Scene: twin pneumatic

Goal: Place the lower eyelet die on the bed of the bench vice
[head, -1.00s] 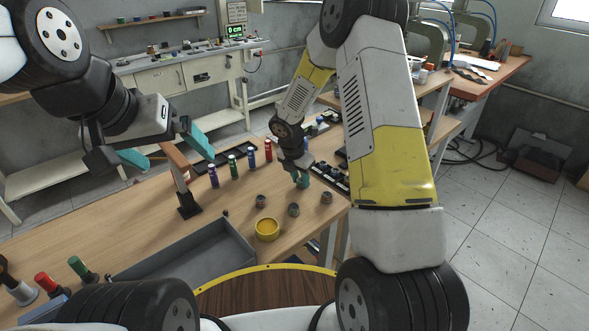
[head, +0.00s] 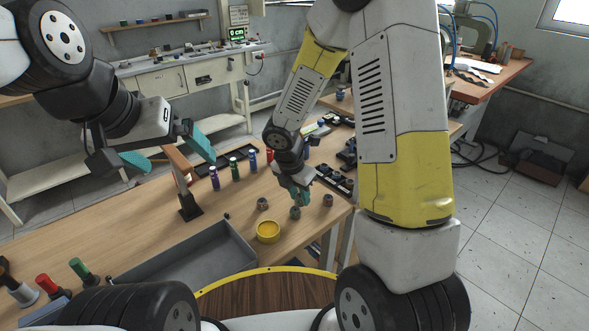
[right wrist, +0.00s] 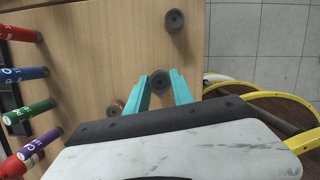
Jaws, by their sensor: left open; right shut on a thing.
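Three small dark grey cylindrical pieces stand on the wooden table: one left (head: 262,203), one middle (head: 295,212) and one right (head: 327,200). I cannot tell by look which is the lower eyelet die. My right gripper (head: 300,194) points down at the middle piece. In the right wrist view its teal fingers (right wrist: 160,90) are shut on that piece (right wrist: 159,82), which shows a round top with a central hole. Another piece (right wrist: 174,20) stands clear beyond the fingertips. My left gripper (head: 170,150) is open and empty above the table's far left. I cannot make out the bench vice.
A grey tray (head: 190,262) lies to the left. Several coloured cylinders, including a green one (head: 233,168), stand behind. A black-based post (head: 188,206) rises to their left.

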